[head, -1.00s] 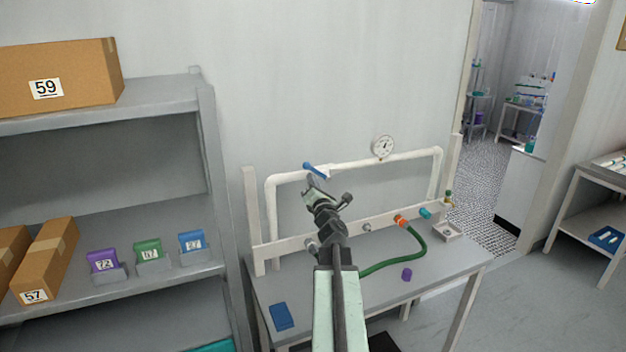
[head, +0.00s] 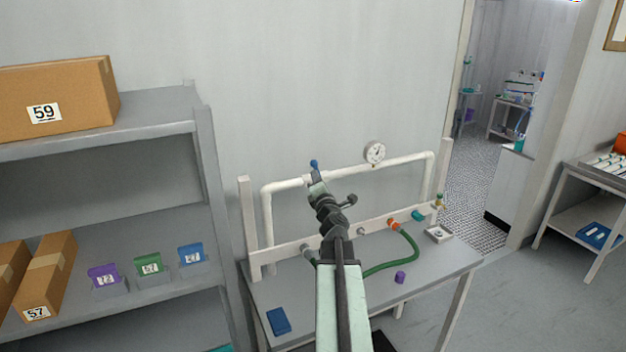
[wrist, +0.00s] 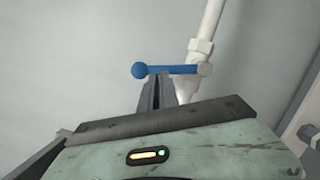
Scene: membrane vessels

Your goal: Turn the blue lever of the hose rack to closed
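The blue lever (head: 314,164) sits on the white pipe of the hose rack (head: 268,225). In the head view only its rounded end shows above my gripper (head: 316,181); the rest is hidden. In the wrist view the lever (wrist: 170,69) lies level across the picture, its ball end at left and its pale pivot at right beside the pipe. My gripper's fingers (wrist: 157,88) stand close together, with no clear gap, just below the lever's middle. They look shut. Whether they touch the lever I cannot tell.
A gauge (head: 375,153) tops the pipe. A green hose (head: 405,258), a purple cap (head: 400,277) and a blue block (head: 279,321) are on the grey bench (head: 440,268). A shelf (head: 100,225) with boxes stands left; a doorway opens right.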

